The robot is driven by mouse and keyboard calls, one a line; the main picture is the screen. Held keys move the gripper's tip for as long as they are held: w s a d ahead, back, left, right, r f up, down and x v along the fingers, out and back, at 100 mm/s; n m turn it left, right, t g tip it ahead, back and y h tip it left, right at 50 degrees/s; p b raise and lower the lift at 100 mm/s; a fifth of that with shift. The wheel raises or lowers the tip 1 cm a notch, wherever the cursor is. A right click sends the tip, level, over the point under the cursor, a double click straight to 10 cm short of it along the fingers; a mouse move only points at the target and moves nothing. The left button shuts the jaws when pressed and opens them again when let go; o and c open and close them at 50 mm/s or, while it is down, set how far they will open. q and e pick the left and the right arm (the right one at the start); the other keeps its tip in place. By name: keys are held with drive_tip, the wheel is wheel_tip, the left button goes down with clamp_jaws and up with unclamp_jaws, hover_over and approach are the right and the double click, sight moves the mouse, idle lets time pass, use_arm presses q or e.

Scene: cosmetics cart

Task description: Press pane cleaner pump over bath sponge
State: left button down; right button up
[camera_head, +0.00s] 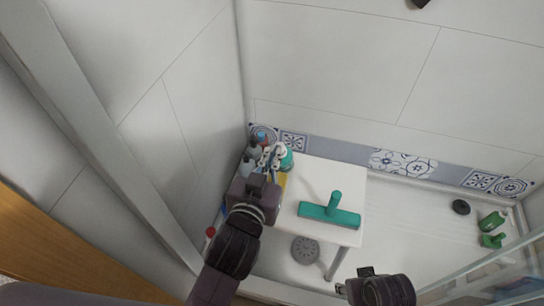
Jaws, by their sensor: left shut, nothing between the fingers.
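Several bottles stand at the back left of the white table. One is a teal bottle with a white top (287,160), likely the pane cleaner. Grey bottles stand to its left. A small yellow patch (281,180), likely the bath sponge, shows just right of my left gripper and is mostly hidden by it. My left gripper (265,170) is over the table's left side, close in front of the bottles. It is shut and empty. Whether it touches a pump cannot be told. My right gripper (366,272) is low in the picture, off the table's front; its fingers do not show clearly.
A teal squeegee (328,214) lies on the right part of the white table (315,172). A round drain (305,250) is in the floor below. Green bottles (492,222) and a dark round object (461,207) are at the far right. Tiled walls enclose the left and back.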

use_arm(q)
drive_tip(key=shift+v, duration=0.9)
drive_tip(key=shift+r, duration=0.1)
